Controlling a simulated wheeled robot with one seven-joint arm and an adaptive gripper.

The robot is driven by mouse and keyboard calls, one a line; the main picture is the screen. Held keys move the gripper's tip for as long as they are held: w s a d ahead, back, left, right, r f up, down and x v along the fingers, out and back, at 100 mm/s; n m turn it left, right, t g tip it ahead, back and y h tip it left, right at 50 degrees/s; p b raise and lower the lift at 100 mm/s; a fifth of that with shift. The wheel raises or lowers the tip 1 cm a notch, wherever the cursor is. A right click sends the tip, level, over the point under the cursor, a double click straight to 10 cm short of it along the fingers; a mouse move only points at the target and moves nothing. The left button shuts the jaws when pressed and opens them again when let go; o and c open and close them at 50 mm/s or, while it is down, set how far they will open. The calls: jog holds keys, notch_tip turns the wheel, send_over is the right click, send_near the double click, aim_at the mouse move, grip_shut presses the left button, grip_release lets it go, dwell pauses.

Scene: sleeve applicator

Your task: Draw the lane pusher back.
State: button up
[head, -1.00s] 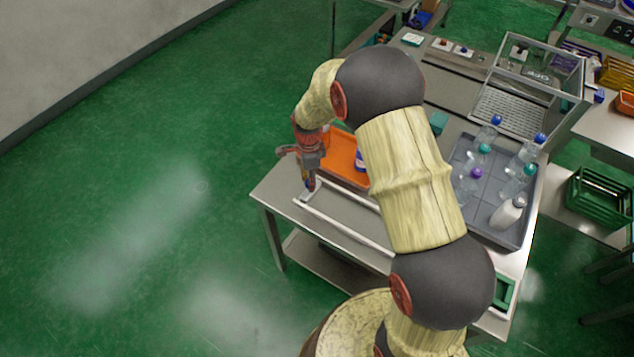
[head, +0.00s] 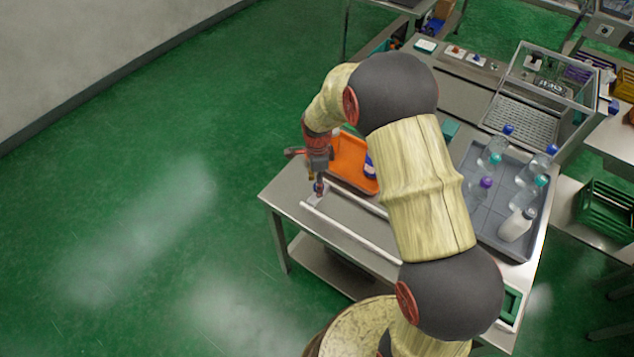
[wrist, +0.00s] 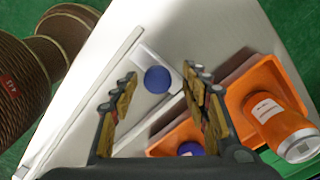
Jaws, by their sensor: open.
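The lane pusher is a pale plate with a round blue knob (wrist: 157,79), seen in the wrist view between my fingertips. In the head view the pusher's pale plate (head: 313,198) shows at the far-left end of the lane, partly hidden by my gripper (head: 320,188). My gripper (wrist: 160,76) points down over the knob with its two fingers apart, one on each side. I cannot tell whether either finger touches the knob. The lane's white rail (head: 352,234) runs along the table; the second rail is partly hidden by my arm.
An orange tray (head: 345,172) holding a blue-capped container (head: 370,165) lies close beside the lane. A grey tray (head: 512,248) with several bottles stands to the right. The table's left edge is close to the pusher, with open green floor beyond.

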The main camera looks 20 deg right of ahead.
notch_tip(320, 180, up, 12)
jog(key=shift+f, duration=0.15)
dwell(0.4)
dwell(0.3)
jog(key=s+r+n+t, duration=0.2)
jog(key=s+r+n, duration=0.7)
jog(key=s, duration=0.5)
jog(key=s+r+n+t, duration=0.3)
jog(key=s+r+n, duration=0.7)
jog(key=s+r, duration=0.2)
jog(key=shift+s+t, duration=0.3)
jog(key=shift+s, duration=0.85)
